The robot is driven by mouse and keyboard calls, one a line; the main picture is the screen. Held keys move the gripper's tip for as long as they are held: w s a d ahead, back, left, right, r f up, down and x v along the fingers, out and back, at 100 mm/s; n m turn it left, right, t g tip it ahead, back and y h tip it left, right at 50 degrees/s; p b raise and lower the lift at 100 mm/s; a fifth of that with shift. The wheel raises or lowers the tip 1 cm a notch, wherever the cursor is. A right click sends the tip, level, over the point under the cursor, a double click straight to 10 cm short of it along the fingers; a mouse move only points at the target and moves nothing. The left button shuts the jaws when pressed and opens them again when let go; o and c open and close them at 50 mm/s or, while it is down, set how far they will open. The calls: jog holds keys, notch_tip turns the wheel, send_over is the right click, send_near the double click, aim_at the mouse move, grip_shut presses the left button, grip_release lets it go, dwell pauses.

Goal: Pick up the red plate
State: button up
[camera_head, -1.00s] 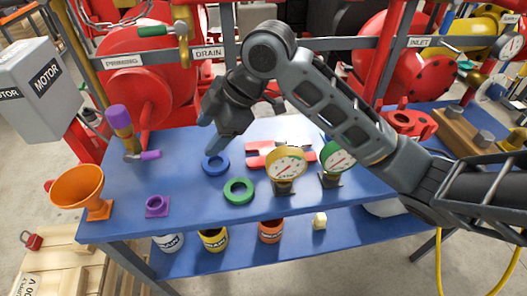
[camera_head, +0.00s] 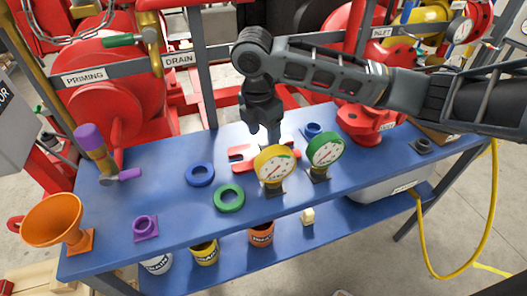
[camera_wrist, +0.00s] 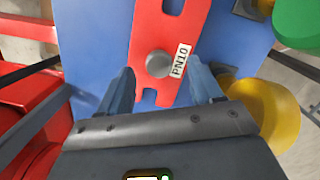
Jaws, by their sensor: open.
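The red plate (camera_head: 242,164) lies flat on the blue bench, partly hidden in the head view by my gripper and the yellow gauge. In the wrist view the red plate (camera_wrist: 160,35) shows slots, a grey round knob (camera_wrist: 158,63) and a white PN10 label (camera_wrist: 180,61). My gripper (camera_head: 263,135) points down over the plate. In the wrist view my gripper (camera_wrist: 163,88) is open and empty, with one finger on each side of the plate's near end and the knob a little ahead, between the finger lines. I cannot tell the remaining height.
A yellow gauge (camera_head: 273,165) and a green gauge (camera_head: 325,149) stand close to the plate's right. A blue ring (camera_head: 200,174) and a green ring (camera_head: 229,198) lie to its left. An orange funnel (camera_head: 52,221) stands at the bench's left end.

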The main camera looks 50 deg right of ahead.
aim_at(264, 142)
jog(key=shift+f, duration=1.65)
grip_shut()
jog(key=shift+d, duration=0.1)
